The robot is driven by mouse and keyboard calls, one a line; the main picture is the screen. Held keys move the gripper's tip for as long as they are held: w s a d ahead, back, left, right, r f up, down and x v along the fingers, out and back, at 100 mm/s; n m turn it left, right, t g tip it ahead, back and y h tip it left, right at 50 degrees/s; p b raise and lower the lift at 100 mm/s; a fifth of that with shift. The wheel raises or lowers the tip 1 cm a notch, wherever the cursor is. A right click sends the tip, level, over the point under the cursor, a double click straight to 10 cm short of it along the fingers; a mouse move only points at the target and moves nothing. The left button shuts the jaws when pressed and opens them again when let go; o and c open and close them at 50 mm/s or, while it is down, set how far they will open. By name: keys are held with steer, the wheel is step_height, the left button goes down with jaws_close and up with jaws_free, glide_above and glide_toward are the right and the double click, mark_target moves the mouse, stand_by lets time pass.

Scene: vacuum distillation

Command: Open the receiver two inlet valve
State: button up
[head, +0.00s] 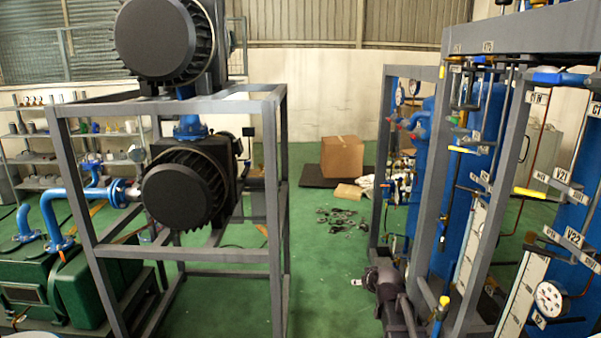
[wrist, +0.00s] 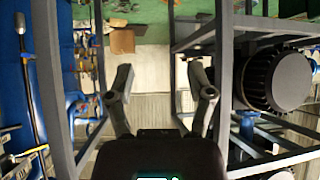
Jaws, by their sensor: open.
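My gripper (wrist: 160,82) is open and empty in the wrist view, its two dark fingers spread wide with no valve between them. In the head view, the piping rack on the right carries several lever valves. They include a yellow handle (head: 530,192), another yellow handle (head: 462,149) and a blue handle (head: 558,78). A V21 tag (head: 562,175) and a V22 tag (head: 575,237) hang near the blue receiver vessel (head: 577,210) at the right edge. I cannot tell which valve is the receiver two inlet valve, nor its state.
A grey frame (head: 180,255) with black pumps stands left of centre. The grey rack posts (head: 432,180) stand at the right. A pressure gauge (head: 549,298) is low on the right. A cardboard box (head: 342,157) and scattered dark pieces lie behind.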

steer(key=s+a+f+m+g+h+b, duration=0.1)
steer(key=s+f+g, duration=0.3)
steer(key=s, duration=0.8)
steer(key=s+a+f+m+g+b, duration=0.1)
steer(key=s+f+g, duration=0.4)
steer(key=s, duration=0.7)
steer(key=shift+s+a+g+h, duration=0.15)
steer(key=shift+a+g+h, duration=0.25)
steer(key=shift+c, duration=0.8)
steer(key=shift+f, duration=0.1)
